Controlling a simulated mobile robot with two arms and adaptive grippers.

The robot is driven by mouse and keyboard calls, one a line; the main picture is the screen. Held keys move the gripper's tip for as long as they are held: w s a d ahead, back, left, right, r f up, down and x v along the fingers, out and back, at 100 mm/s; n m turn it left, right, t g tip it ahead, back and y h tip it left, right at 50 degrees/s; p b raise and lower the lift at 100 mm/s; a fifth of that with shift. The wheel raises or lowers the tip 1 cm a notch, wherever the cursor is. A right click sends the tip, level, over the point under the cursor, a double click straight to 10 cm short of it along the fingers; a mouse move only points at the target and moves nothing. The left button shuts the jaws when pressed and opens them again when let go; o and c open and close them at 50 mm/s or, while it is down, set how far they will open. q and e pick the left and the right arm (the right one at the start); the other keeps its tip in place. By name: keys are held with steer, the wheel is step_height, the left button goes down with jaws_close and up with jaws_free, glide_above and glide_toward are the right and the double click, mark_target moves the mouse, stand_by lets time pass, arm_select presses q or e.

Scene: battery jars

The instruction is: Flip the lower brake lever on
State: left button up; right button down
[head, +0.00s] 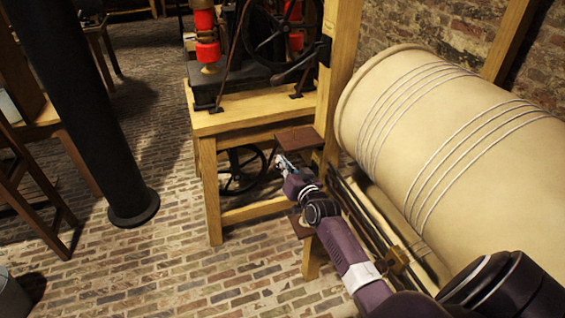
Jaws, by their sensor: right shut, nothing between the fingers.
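My right gripper (281,160) is shut and empty at the end of my purple arm. It is just below a dark brown flat plate (299,138) on the wooden frame, and I cannot tell whether it touches it. A second brown plate (300,226) sits lower, partly hidden behind my arm. I cannot tell which part is the lower brake lever. A dark bar with a handle (297,67) shows higher on the frame. My left gripper is out of view.
A large cream drum (450,140) fills the right side. A wooden stand (213,125) carries wheels and red cylinders (206,35). A black wheel (243,169) is under it. A black column (100,120) stands left. Brick floor (170,270) is open at front left.

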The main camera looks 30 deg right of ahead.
steer(key=shift+a+f, duration=0.1)
steer(key=shift+f, duration=0.05)
steer(key=shift+w+a+f+n, duration=0.15)
steer(key=shift+a+f+n, duration=0.4)
steer(key=shift+f+n, duration=0.15)
step_height(320, 180, down, 10)
steer(key=a+n+h+b, duration=0.1)
steer(key=n+b, duration=0.4)
steer(key=shift+w+a, duration=0.25)
steer(key=shift+a, duration=0.15)
steer(key=shift+f, duration=0.1)
